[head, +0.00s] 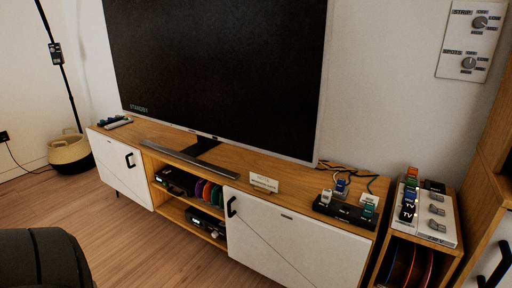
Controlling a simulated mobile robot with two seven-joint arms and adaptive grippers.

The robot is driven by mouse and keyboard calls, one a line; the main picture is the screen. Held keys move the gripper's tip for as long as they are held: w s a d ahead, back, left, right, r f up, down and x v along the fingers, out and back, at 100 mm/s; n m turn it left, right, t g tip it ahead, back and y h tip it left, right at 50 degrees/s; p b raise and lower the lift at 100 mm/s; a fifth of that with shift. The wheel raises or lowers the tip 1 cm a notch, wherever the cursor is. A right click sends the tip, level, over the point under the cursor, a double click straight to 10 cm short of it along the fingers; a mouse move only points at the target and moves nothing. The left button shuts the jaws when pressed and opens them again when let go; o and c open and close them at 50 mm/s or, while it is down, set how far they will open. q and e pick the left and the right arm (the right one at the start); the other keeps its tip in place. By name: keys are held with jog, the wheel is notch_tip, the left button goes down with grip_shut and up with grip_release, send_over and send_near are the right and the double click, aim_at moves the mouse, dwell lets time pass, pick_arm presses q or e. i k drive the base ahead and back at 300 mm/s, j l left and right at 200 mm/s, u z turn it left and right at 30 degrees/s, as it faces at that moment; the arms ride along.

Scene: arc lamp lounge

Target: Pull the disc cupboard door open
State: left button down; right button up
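A low wooden TV cabinet (215,178) has a white door at each end. I cannot read which door is the disc cupboard's. At the right edge, part of another pale door (490,262) with a black handle shows. Neither of my grippers is in view.
A large TV (215,70) and soundbar (190,158) stand on the cabinet. Open middle shelves hold devices and coloured cases. A wooden crate (385,262) with discs stands at right. A dark rounded object (42,262) fills the lower left. Wood floor (140,235) before the cabinet is clear.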

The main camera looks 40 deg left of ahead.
aim_at(120, 165)
jog(key=u, duration=2.4)
jog(key=z, duration=0.4)
jog(key=i+j+z, duration=0.1)
jog(key=j+z, duration=0.25)
jog(key=i+j+z, duration=0.1)
jog(key=z, duration=0.25)
jog(key=j+z, duration=0.75)
jog(key=j, duration=0.75)
